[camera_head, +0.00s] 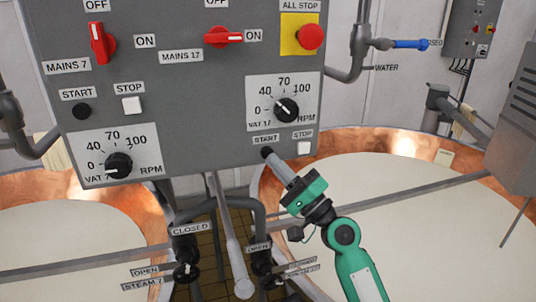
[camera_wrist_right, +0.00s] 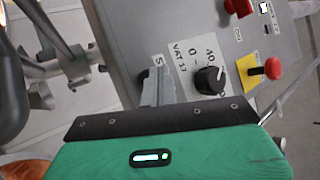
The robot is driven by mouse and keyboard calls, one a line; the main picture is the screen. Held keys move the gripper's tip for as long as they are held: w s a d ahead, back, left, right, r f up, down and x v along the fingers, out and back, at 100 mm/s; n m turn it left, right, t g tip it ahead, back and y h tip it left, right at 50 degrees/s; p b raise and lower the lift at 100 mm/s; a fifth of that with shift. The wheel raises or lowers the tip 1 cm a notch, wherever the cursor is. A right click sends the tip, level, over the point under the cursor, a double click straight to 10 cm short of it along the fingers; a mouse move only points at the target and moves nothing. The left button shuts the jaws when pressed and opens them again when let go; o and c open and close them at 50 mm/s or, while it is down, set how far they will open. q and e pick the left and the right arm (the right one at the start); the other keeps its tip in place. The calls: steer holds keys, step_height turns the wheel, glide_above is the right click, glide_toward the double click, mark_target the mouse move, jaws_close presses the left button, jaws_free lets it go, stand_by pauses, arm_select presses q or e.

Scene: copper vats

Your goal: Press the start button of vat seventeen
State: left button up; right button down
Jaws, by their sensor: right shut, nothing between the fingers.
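The grey control panel (camera_head: 200,75) carries a VAT 17 speed dial (camera_head: 286,109), which also shows in the right wrist view (camera_wrist_right: 208,79). Below that dial is the START label with vat seventeen's black start button (camera_head: 266,151). A white STOP button (camera_head: 304,148) is just right of it. My right gripper (camera_head: 272,158) is shut and empty. Its tips are at the start button and partly cover it; I cannot tell whether the button is pushed in. In the right wrist view, the shut fingers (camera_wrist_right: 155,88) hide the button. My left gripper is not in view.
The red MAINS 17 switch (camera_head: 223,37) points to ON; the MAINS 7 switch (camera_head: 102,43) points up to OFF. A red ALL STOP button (camera_head: 311,37) is at upper right. VAT 7's black start button (camera_head: 81,111) is at left. Pipes and copper vats (camera_head: 405,143) lie below and behind.

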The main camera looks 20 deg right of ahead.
steer(key=shift+w, duration=0.1)
stand_by(0.7)
steer(key=shift+w, duration=0.35)
